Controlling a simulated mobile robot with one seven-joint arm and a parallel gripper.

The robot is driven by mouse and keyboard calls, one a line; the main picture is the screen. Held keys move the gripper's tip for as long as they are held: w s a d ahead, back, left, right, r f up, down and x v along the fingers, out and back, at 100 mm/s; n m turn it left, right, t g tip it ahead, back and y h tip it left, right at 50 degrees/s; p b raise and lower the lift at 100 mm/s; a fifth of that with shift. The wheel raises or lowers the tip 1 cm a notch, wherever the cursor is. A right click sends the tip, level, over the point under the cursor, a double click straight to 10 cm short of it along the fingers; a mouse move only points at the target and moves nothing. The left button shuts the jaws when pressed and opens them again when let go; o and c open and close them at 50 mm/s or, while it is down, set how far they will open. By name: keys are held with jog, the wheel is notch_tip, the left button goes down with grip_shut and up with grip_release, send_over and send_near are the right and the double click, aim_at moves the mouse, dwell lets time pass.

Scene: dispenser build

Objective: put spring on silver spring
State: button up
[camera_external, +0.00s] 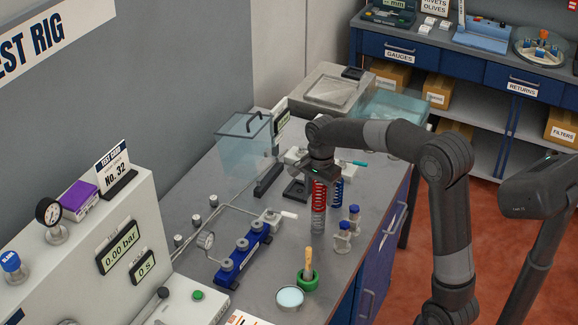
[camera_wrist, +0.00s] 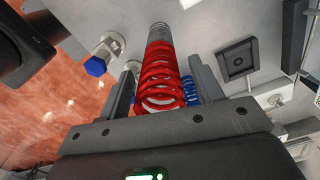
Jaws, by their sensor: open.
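The red spring (camera_external: 319,193) stands upright over the silver spring (camera_external: 318,221), in line with it and end to end, with no clear gap between them. In the wrist view the red spring (camera_wrist: 160,84) runs away from the camera toward the grey coils of the silver spring (camera_wrist: 160,34). My gripper (camera_external: 320,172) is at the red spring's upper end. In the wrist view its fingers (camera_wrist: 162,76) are apart on both sides of the red spring, with visible room beside it. A blue spring (camera_external: 337,191) stands just to the right.
Two blue-capped fittings (camera_external: 348,228) stand close at the right front. A green ring holder with a wooden-handled tool (camera_external: 308,278), a blue manifold (camera_external: 243,253) and a dark square plate (camera_external: 295,190) are also on the grey bench (camera_external: 290,235).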

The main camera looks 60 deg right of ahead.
notch_tip(320, 180, up, 11)
jog(key=shift+r, duration=0.2)
jog(key=shift+s+a+r, duration=0.1)
jog(key=shift+a+r, duration=0.15)
jog(key=s+a+n+t, duration=0.3)
jog(key=s+a+n, duration=0.7)
jog(key=a, duration=0.3)
jog(key=s+a+f+n+t, duration=0.1)
jog(key=s+a+f+n, duration=0.2)
jog(key=s+n, duration=0.2)
jog(key=s+a+f+n+t, duration=0.1)
jog(key=s+a+f+n, duration=0.2)
jog(key=s+n, duration=0.3)
jog(key=shift+s+a+f+t, duration=0.15)
jog(key=shift+s+a+t, duration=0.2)
jog(key=shift+a, duration=0.4)
